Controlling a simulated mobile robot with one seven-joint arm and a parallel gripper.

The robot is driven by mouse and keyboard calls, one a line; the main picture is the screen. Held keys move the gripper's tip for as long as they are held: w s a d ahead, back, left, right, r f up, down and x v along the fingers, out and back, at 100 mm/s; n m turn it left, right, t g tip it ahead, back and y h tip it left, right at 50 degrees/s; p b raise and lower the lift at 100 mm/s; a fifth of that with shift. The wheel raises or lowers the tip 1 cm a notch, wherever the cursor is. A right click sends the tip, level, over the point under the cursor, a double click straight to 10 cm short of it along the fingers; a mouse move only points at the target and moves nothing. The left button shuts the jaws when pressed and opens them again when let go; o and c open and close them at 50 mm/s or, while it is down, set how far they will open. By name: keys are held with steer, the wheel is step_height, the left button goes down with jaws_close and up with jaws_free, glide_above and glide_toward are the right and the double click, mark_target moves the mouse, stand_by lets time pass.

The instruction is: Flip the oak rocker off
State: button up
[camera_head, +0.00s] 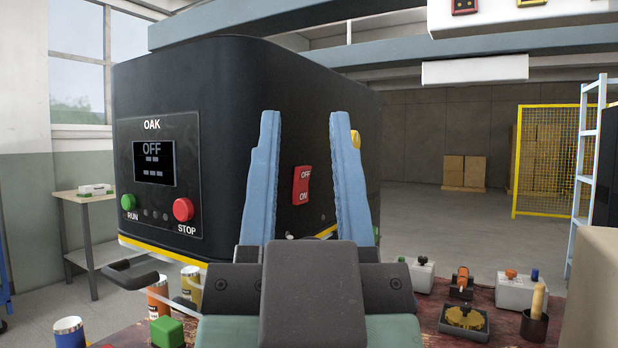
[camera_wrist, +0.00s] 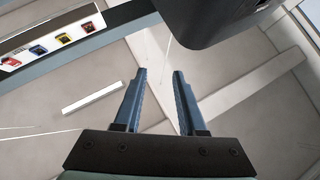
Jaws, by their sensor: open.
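The oak machine (camera_head: 235,120) is a large black housing labelled OAK. Its display (camera_head: 154,163) reads OFF above dashes. A red rocker (camera_head: 301,186) sits on its side face, marked OFF at the top and ON at the bottom. Which half is pressed in I cannot tell. My gripper (camera_head: 304,114) has blue fingers pointing up, spread apart and empty. In the head view the rocker shows between the fingers, beyond them; the gap in depth is unclear. The wrist view shows the open gripper (camera_wrist: 160,72) against the ceiling, with no rocker in sight.
A green RUN button (camera_head: 128,202) and red STOP button (camera_head: 183,209) are on the machine's front. Below is a cluttered red-brown bench (camera_head: 400,322) with several fittings and canisters. A cardboard-coloured box (camera_head: 597,290) stands at right. Coloured switches (camera_wrist: 65,40) hang overhead.

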steer(key=w+g+y+p, duration=0.1)
steer(key=w+p, duration=0.1)
steer(key=p, duration=0.1)
steer(key=w+m+g+p, duration=0.1)
steer(key=w+p, duration=0.1)
steer(key=p, duration=0.1)
steer(key=shift+w+d+r+y, duration=0.2)
steer(key=shift+y, duration=0.2)
jaws_close()
steer(key=w+d+f+m+g+y+p, duration=0.3)
steer(key=f+m+g+p, duration=0.4)
steer(key=p, duration=1.3)
steer(key=s+d+r+m+p, duration=0.1)
steer(key=s+d+m+p, duration=0.3)
steer(key=m+p, duration=0.4)
steer(key=shift+s+r+p, duration=0.2)
steer(key=shift+s+p, duration=0.35)
steer(key=shift+p, duration=0.45)
steer(key=shift+d, duration=0.1)
